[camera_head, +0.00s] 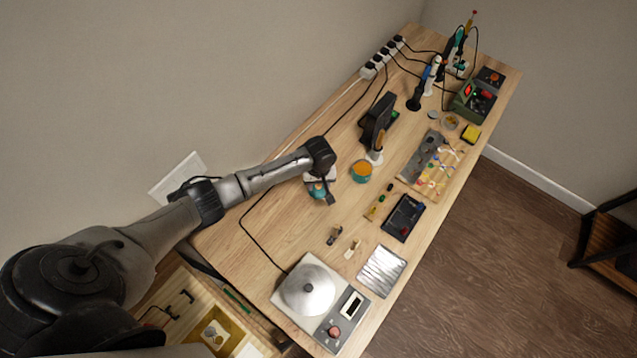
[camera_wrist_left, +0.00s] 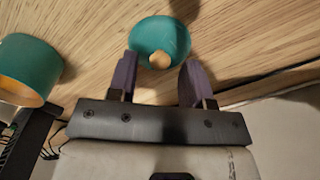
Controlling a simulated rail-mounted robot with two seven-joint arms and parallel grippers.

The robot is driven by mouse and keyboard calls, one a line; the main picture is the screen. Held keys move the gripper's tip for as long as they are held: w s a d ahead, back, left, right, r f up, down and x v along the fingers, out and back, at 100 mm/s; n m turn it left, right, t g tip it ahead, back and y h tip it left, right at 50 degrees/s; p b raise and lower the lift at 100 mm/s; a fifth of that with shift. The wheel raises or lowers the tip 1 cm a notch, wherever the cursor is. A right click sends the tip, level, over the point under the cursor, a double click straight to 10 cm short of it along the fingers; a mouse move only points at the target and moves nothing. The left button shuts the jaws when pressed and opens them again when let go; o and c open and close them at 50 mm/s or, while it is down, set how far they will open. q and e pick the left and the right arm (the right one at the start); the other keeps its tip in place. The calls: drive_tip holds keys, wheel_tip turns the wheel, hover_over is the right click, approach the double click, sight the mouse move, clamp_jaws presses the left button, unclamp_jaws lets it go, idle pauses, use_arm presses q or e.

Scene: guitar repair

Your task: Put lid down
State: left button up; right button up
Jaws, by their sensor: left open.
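The teal lid (camera_wrist_left: 160,35) shows in the left wrist view with its tan knob (camera_wrist_left: 160,60) facing the gripper. It appears to lie on the wooden tabletop. My left gripper (camera_wrist_left: 160,62) is open, with its purple fingers spread on either side of the knob and a gap around it. In the head view the left gripper (camera_head: 322,194) is low over the table, and a bit of the teal lid (camera_head: 317,189) shows under it. The teal pot (camera_head: 361,171) stands open to the right, with orange inside. It also shows in the wrist view (camera_wrist_left: 26,68). My right gripper is not in view.
A black stand (camera_head: 377,120) is behind the pot. A hotplate with a silver dome (camera_head: 307,290) is at the front. A black tray (camera_head: 404,218) and a grey parts board (camera_head: 420,155) lie rightward. Bare tabletop (camera_head: 275,235) surrounds the gripper; cables run along the back.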

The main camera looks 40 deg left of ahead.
use_arm(q)
wheel_tip(320, 180, up, 11)
drive_tip(key=p, duration=0.2)
drive_tip(key=shift+w+d, duration=0.1)
idle(0.6)
